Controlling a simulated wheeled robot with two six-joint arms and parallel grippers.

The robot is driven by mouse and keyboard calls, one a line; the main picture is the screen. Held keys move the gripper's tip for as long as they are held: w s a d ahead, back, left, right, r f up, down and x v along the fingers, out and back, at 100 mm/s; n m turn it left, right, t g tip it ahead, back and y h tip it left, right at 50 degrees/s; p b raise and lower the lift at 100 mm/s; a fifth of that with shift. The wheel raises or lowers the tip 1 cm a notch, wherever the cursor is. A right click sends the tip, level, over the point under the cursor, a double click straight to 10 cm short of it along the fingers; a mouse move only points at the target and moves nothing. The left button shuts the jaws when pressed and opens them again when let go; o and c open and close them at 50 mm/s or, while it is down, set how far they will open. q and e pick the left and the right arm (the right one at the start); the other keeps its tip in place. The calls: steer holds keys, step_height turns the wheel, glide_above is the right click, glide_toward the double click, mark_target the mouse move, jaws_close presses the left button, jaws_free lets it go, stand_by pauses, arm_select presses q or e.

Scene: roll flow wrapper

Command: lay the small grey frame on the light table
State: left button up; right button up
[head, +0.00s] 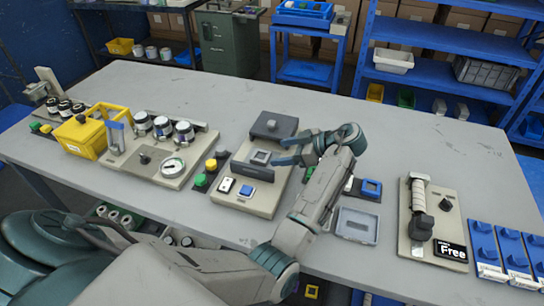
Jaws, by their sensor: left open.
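A small grey square frame (261,157) lies on the beige bench unit (262,200) near the middle of the table, between a dark block at the back and a dark upright bar in front. My left gripper (277,151) is open, its teal fingers pointing left, just right of the frame. I cannot tell whether the fingers touch it. No surface is clearly marked as the light table; the frame's seat on the unit is partly hidden by the bar. My right gripper is not in view.
A roll unit (420,205) stands farther right, beside blue bins (503,250). A gauge unit (158,160) and yellow box (82,138) stand left. The table's back is clear.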

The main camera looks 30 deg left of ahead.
arm_select(q)
steer(key=v, duration=0.6)
steer(key=shift+p, duration=0.45)
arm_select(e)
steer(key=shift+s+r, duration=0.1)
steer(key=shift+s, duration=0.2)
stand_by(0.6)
